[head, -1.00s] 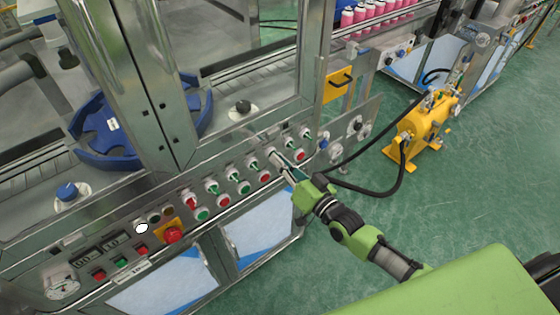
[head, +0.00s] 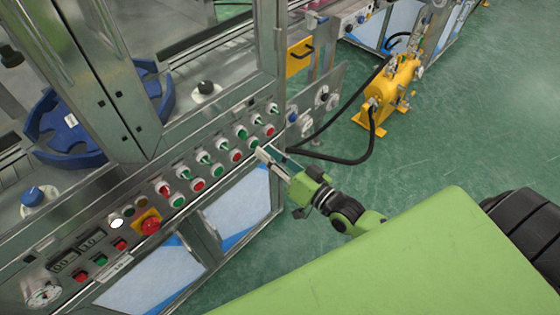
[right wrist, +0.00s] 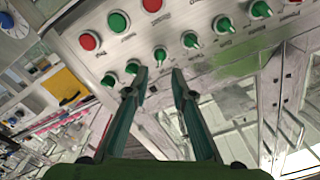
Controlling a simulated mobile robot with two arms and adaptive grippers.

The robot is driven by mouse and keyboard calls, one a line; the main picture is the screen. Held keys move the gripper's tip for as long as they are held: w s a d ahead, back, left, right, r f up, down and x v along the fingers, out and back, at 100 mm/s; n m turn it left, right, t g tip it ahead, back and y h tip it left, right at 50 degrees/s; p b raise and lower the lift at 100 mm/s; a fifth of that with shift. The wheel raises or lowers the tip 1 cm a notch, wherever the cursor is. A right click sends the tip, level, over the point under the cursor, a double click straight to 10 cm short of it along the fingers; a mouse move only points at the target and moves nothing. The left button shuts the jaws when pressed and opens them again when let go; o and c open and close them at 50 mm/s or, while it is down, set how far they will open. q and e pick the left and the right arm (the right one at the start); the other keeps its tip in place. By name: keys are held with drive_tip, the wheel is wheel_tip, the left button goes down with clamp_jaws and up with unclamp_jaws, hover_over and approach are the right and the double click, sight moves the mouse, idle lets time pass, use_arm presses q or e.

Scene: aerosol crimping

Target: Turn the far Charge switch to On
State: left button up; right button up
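A row of green-handled rotary switches runs along the machine's control panel (head: 130,215) in the head view. The farthest switch (head: 272,108) is at the row's far right end; it shows at the left end of the row in the right wrist view (right wrist: 110,80). The labels are too small to read, so which one is Charge cannot be told. My right gripper (head: 268,153) is at the panel's lower edge, by the far buttons. In the right wrist view its fingers (right wrist: 159,74) are apart and empty, with another switch (right wrist: 160,55) beyond the gap. My left gripper is out of view.
Red and green buttons (head: 198,184) line the panel below the switches, with a red emergency stop (head: 150,226) on yellow nearer. A yellow tank (head: 386,92) with a black hose (head: 340,158) stands right of the machine. Green floor there is open.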

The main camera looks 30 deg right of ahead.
drive_tip(key=shift+v, duration=2.25)
drive_tip(key=s+d+f+n+g+h, duration=0.1)
drive_tip(key=s+d+f+g+h, duration=0.15)
drive_tip(key=f, duration=0.75)
drive_tip(key=s+d+f+g+h, duration=0.15)
drive_tip(key=s+f, duration=0.25)
drive_tip(key=f, duration=0.6)
drive_tip(key=s+d+f+n+g+h, duration=0.1)
drive_tip(key=s+d+f+g, duration=0.15)
drive_tip(key=f, duration=0.85)
drive_tip(key=s+a+f+n+g, duration=0.1)
drive_tip(key=s+f+g, duration=0.2)
drive_tip(key=s+f, duration=0.3)
drive_tip(key=s+a+f+g, duration=0.2)
drive_tip(key=s+f, duration=0.4)
drive_tip(key=s, duration=0.8)
drive_tip(key=s+a+f+n+g+h, duration=0.1)
drive_tip(key=s+f+g, duration=0.3)
drive_tip(key=s, duration=0.6)
wheel_tip(320, 180, down, 3)
drive_tip(key=shift+a+r+n, duration=0.15)
drive_tip(key=shift+a+n, duration=0.1)
drive_tip(key=shift+n, duration=0.05)
drive_tip(key=shift+g, duration=0.25)
drive_tip(key=shift+c, duration=0.4)
